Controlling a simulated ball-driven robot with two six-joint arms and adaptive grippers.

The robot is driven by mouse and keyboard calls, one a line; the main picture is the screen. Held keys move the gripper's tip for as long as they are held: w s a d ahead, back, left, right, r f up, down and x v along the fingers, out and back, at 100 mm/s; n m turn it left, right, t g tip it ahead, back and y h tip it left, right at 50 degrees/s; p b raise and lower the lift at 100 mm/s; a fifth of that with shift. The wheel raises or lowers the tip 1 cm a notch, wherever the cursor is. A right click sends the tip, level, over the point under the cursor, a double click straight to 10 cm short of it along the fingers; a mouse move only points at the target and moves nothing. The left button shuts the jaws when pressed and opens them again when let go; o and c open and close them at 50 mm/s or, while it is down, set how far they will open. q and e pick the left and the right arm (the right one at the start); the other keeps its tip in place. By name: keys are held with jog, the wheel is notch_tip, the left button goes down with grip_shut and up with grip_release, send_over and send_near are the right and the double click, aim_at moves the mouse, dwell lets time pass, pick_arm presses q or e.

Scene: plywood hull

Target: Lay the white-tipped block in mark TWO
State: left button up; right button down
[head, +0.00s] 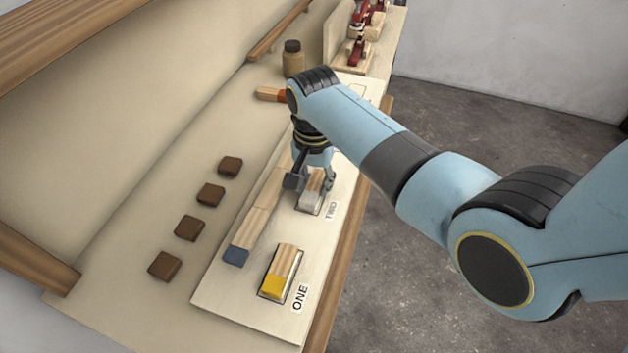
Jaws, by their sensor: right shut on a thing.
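The white-tipped block (311,188) is between the fingers of my right gripper (311,184), which is shut on it. The block is at mark TWO (309,209) on the pale board (222,300), beside the TWO label (331,211). Its pale end points toward the near side of the board. The fingers partly hide the block, and I cannot tell whether it rests fully on the board. My left gripper is not in view.
A yellow-tipped block (281,270) lies in mark ONE. A long blue-tipped wooden piece (256,218) lies left of my right gripper. An orange-tipped block (268,94), a brown jar (293,58) and red clamps (358,48) are farther back. Several brown pads (210,194) lie left.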

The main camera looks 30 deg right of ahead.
aim_at(314, 186)
jog(key=c, duration=1)
grip_release()
jog(key=shift+f, duration=0.1)
notch_tip(314, 186, up, 12)
